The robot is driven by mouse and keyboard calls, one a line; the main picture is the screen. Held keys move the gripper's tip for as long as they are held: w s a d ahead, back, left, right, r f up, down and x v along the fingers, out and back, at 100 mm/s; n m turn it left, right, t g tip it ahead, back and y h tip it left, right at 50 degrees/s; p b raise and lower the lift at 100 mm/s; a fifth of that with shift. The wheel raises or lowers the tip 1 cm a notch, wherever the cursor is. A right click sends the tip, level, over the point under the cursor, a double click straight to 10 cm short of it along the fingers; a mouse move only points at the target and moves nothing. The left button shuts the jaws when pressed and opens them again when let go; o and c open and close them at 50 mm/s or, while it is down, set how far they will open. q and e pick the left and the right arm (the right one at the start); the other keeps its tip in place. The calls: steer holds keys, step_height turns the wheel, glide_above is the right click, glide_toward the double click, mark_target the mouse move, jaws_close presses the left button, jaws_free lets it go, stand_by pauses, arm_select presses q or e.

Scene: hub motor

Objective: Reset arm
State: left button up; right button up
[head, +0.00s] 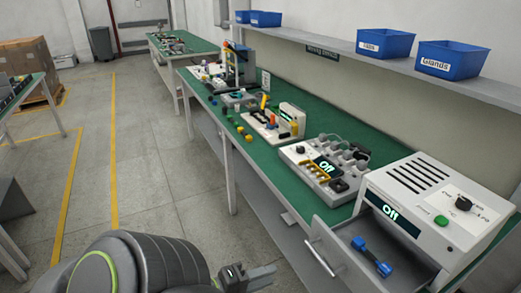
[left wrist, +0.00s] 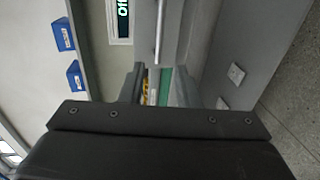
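My left arm comes in along the bottom of the head view. Its gripper (head: 250,277) hangs over the floor, left of the pulled-out grey drawer (head: 345,238) and apart from its handle (head: 320,258). In the left wrist view the gripper's two fingers (left wrist: 160,88) stand apart with nothing held between them. That view also shows the drawer handle (left wrist: 160,30) beyond the fingertips. My right gripper is not in view.
A white machine reading "Off" (head: 440,205) stands right of the drawer. A control panel (head: 322,168) and several tools sit on the green bench (head: 225,148). Blue bins (head: 450,58) line the shelf above. The floor (head: 165,165) left of the bench is clear.

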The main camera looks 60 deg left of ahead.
arm_select(q)
steer(key=shift+s+r, duration=0.1)
steer(key=shift+s, duration=0.3)
stand_by(0.3)
steer(key=s+a+f+m+g+y, duration=0.1)
steer(key=s+a+f+m+g, duration=0.15)
steer(key=f, duration=0.75)
steer(key=s+a+f+m+g+y, duration=0.1)
steer(key=a+f+m+g, duration=0.15)
steer(key=f, duration=0.75)
steer(key=s+a+f+m+g+y, duration=0.1)
steer(key=s+a+f+m+g, duration=0.15)
steer(key=f, duration=0.75)
steer(key=s+d+f+m+g, duration=0.3)
steer(key=s+d+f, duration=0.3)
steer(key=f, duration=0.3)
steer(key=s+d+f+m+g, duration=0.4)
steer(key=s+d+f+m, duration=0.2)
steer(key=f, duration=0.3)
steer(key=shift+s+f+h, duration=0.15)
steer(key=shift+f+h, duration=0.2)
steer(key=shift+h, duration=0.05)
